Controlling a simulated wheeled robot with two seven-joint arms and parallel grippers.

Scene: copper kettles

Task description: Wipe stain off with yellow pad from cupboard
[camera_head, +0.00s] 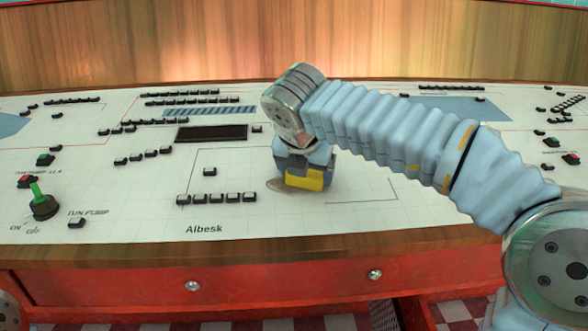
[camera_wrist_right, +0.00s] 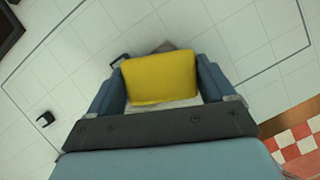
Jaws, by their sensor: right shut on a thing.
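My right gripper (camera_head: 305,176) points down at the white panel top. It is shut on the yellow pad (camera_head: 304,180), which shows between its two fingers in the wrist view (camera_wrist_right: 160,78). The pad is at or just above the panel surface; I cannot tell if it touches. A faint brownish stain (camera_head: 277,185) shows on the panel at the left of the pad. A darker grey-brown patch (camera_wrist_right: 166,46) shows just beyond the pad in the wrist view. The rest of the stain is hidden by the pad and gripper. My left gripper is not in view.
The white panel (camera_head: 130,195) carries rows of black buttons (camera_head: 216,198), a dark display (camera_head: 212,133) and a green lever (camera_head: 42,201). Below its wooden front edge is a red cupboard front (camera_head: 270,283) with round knobs. A wooden back wall (camera_head: 200,45) stands behind.

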